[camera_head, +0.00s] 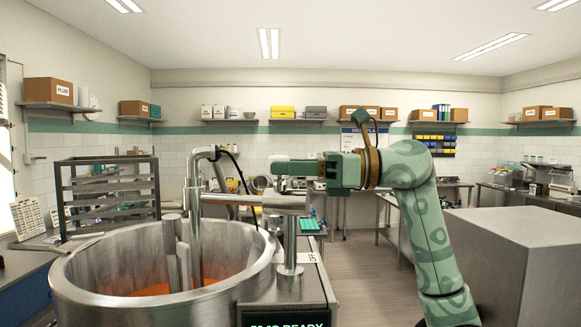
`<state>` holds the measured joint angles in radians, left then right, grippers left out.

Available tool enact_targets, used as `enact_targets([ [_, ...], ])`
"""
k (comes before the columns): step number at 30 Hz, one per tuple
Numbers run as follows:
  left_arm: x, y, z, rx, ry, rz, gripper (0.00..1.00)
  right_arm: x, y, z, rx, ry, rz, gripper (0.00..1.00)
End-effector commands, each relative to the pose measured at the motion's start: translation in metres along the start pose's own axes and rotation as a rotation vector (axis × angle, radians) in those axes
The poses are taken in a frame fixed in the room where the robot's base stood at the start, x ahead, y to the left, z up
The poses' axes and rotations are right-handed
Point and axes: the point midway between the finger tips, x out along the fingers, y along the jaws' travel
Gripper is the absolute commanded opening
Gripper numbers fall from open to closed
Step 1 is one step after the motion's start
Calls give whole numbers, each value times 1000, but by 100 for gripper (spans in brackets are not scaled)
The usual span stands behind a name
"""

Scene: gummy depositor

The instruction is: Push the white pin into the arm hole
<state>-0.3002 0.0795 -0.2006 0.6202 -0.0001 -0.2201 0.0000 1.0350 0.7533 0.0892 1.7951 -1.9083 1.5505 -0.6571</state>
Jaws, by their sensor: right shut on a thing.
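My right gripper (280,166) reaches in from the right, its green fingers level just above the steel arm (256,200). It is shut on a small pale piece at its fingertips, which looks like the white pin; the fingers hide most of it. The arm hole cannot be made out, and I cannot tell whether the pin touches the arm. My left gripper is not in view.
A large steel kettle (85,282) with orange contents (165,287) stands at the front left. A steel block (520,250) is at the right. A rack (108,190) stands behind the kettle. Open floor (370,285) lies between the machine and my right arm.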

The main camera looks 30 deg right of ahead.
Motion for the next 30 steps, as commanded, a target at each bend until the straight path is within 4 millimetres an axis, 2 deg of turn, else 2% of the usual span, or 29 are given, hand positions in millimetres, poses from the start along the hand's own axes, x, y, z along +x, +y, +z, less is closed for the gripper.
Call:
enact_targets([
  [1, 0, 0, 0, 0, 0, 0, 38, 0, 0, 0, 0, 0, 0, 35],
  [3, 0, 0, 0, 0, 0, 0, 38, 0, 0, 0, 0, 0, 0, 55],
  [12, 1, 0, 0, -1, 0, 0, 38, -1, 0, 0, 0, 0, -1, 55],
  [16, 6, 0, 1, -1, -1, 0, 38, -13, -1, -2, -1, 1, -4, 55],
  [20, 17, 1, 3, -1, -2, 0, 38, -41, -2, -4, -1, 1, -7, 55],
  [27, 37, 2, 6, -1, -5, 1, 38, -108, -2, -4, 2, 2, -7, 55],
  [30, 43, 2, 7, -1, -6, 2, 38, -130, -2, -4, 3, 1, -5, 55],
])
